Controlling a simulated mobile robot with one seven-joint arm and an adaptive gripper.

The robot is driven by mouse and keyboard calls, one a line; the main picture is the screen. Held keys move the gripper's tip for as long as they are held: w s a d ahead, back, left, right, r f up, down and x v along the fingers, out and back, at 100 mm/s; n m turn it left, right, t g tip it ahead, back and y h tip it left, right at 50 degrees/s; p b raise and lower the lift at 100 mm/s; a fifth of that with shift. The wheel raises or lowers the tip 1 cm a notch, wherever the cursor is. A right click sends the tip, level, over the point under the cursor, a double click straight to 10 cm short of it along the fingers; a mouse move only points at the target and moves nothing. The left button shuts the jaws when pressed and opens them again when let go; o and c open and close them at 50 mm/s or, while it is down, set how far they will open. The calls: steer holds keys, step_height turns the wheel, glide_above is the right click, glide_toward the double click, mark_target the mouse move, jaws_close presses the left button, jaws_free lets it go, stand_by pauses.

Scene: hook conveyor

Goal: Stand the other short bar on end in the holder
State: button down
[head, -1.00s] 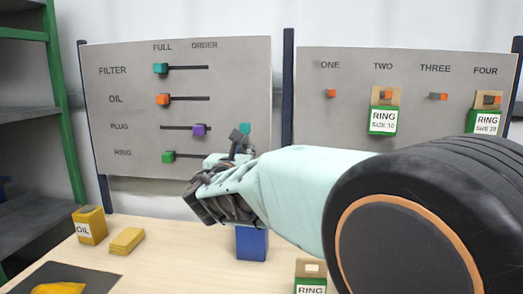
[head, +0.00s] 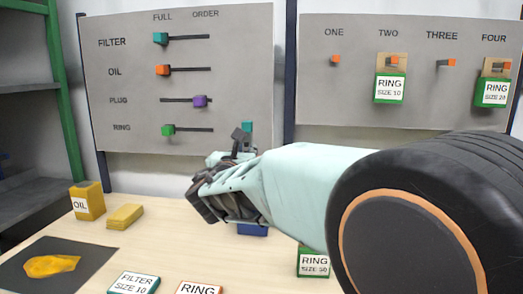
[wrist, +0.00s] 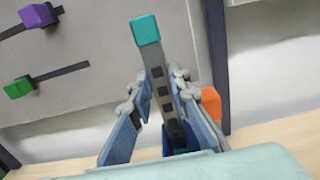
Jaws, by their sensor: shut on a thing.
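My gripper (head: 212,195) is shut on a grey bar (wrist: 163,90) with dark square marks and a teal end (wrist: 148,29). The teal end also shows above my gripper in the head view (head: 248,128). The bar stands roughly upright, a little tilted in the wrist view. A blue block-like holder (head: 252,230) sits on the table just below my gripper, mostly hidden behind it. The bar's lower end is hidden between the fingers, so I cannot tell whether it is in the holder. An orange block-shaped end (wrist: 211,103) shows right of the fingers.
A slider board (head: 120,90) and a hook board (head: 435,110) stand behind the table. An OIL box (head: 87,201), a yellow block (head: 124,217) and a dark mat (head: 85,258) are at left. A green RING box (head: 314,262) stands right of my gripper.

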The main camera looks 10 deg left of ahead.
steer(key=shift+f, duration=0.5)
steer(key=c, duration=1.7)
jaws_free()
steer(key=shift+c, duration=0.2)
steer(key=s, duration=1.2)
steer(key=shift+d, duration=0.35)
